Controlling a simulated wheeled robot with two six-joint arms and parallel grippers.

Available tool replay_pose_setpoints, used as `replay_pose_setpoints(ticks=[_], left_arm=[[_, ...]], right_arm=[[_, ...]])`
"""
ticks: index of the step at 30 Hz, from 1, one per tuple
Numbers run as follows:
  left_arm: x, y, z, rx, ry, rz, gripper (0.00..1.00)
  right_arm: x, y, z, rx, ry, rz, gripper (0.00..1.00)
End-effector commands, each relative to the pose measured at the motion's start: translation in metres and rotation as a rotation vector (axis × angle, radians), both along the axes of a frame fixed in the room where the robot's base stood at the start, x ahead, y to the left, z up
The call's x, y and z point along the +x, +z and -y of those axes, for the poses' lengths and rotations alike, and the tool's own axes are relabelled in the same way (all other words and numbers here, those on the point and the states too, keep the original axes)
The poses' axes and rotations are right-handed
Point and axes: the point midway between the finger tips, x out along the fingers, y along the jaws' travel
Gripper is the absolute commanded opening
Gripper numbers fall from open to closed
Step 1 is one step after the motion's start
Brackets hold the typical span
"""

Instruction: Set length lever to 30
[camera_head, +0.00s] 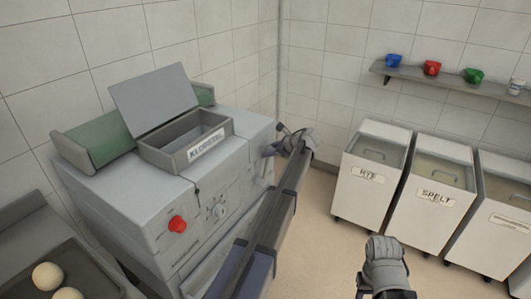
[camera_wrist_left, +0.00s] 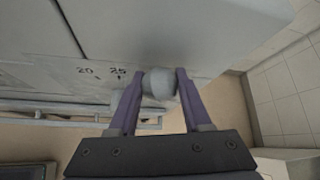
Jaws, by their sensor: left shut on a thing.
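The length lever's grey round knob (camera_wrist_left: 159,83) shows in the left wrist view, between the two fingers of my left gripper (camera_wrist_left: 161,78). My left gripper is shut on this knob. A scale plate with the marks 20 and 25 (camera_wrist_left: 101,72) lies to the left of the knob; no 30 can be read. In the head view my left gripper (camera_head: 276,147) is at the right end of the grey machine (camera_head: 190,190), and the knob cannot be made out there. My right gripper (camera_head: 386,270) is low at the bottom right, away from the machine; its jaws cannot be made out.
The machine has a red button (camera_head: 177,224), a dial (camera_head: 219,211) and an open hopper (camera_head: 187,149) on top. White flour bins (camera_head: 360,190) stand at the right under a shelf (camera_head: 450,86) with coloured scoops. A tray with dough balls (camera_head: 68,293) is at lower left.

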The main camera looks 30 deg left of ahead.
Motion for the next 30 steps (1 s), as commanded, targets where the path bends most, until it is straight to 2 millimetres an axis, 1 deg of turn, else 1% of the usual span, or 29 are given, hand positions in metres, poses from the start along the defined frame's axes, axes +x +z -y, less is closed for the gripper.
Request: replay_pose_setpoints(ticks=[1, 8, 15, 27, 28, 30], left_arm=[[0.009, -0.005, 0.003, -0.007, -0.001, -0.021, 0.0], [0.018, -0.01, 0.004, -0.001, 0.001, -0.113, 0.0], [0.02, -0.011, 0.004, 0.001, 0.001, -0.152, 0.0], [0.021, -0.011, 0.004, 0.001, -0.001, -0.16, 0.0], [0.021, -0.011, 0.004, 0.002, -0.001, -0.159, 0.51], [0.021, -0.011, 0.004, 0.002, -0.001, -0.159, 0.59]], right_arm=[[0.0, -0.003, 0.0, 0.0, 0.0, 0.0, 0.5], [0.0, -0.006, 0.0, 0.0, 0.0, 0.0, 0.5], [0.0, -0.007, 0.0, 0.0, 0.0, 0.0, 0.5], [0.0, -0.007, 0.0, 0.0, 0.0, 0.0, 0.5], [0.0, -0.007, 0.0, 0.0, 0.0, 0.0, 0.5], [0.0, -0.007, 0.0, 0.0, 0.0, 0.0, 0.5]])
